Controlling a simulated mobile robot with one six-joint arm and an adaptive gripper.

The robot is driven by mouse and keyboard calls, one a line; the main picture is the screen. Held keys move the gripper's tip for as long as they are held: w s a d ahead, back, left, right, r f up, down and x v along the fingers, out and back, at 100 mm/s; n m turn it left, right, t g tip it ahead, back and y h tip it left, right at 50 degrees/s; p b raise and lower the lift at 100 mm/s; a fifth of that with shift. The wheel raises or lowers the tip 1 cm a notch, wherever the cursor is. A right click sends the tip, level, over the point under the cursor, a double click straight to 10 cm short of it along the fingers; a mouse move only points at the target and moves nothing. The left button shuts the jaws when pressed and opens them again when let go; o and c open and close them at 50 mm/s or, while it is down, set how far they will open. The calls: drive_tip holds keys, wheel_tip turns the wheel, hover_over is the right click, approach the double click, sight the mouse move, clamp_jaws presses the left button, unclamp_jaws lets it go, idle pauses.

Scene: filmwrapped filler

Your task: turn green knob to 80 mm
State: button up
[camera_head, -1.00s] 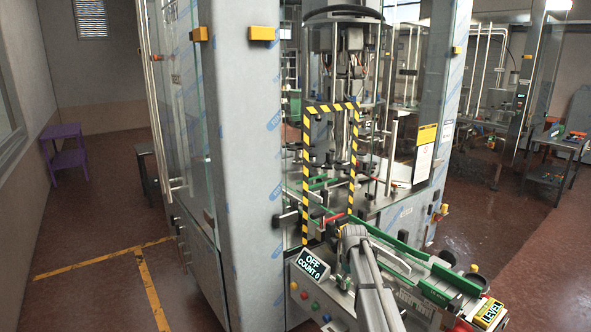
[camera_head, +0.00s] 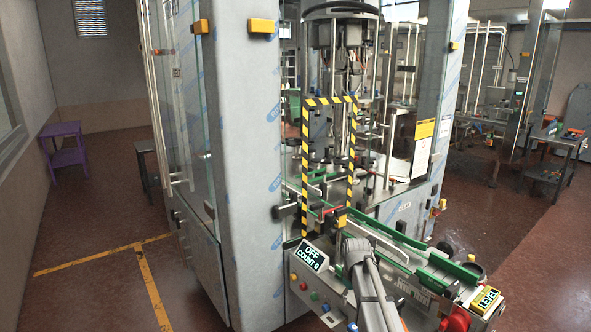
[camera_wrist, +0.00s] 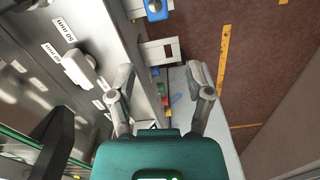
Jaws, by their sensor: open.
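No green knob can be picked out with certainty. In the wrist view my gripper (camera_wrist: 160,98) is open, its two grey fingers spread with nothing seen between their tips. A teal-green rounded body fills the bottom of that view in front of the fingers; I cannot tell what lies behind it. A pale grey handle-like knob (camera_wrist: 78,68) sticks out from the metal panel (camera_wrist: 100,20) left of the fingers. White labels (camera_wrist: 57,53) with upside-down mm markings sit beside it. In the head view my arm crosses the machine's front, and its fingers are hidden.
The display (camera_head: 312,257) reads OFF and COUNT 0. Several coloured buttons (camera_head: 313,296) sit below it. A conveyor with green rails (camera_head: 418,243) runs to the right of my arm. A blue knob (camera_wrist: 156,9) shows at the top of the wrist view. Open floor (camera_head: 90,290) lies left.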

drive_tip(key=s+f+m+b, duration=0.2)
drive_tip(key=s+f+b, duration=0.1)
drive_tip(key=s, duration=0.8)
drive_tip(key=s+f+m+b, duration=0.3)
drive_tip(key=s+f+b, duration=0.1)
drive_tip(key=s, duration=0.6)
drive_tip(key=shift+s+a+f, duration=0.2)
drive_tip(key=shift+s+a, duration=0.2)
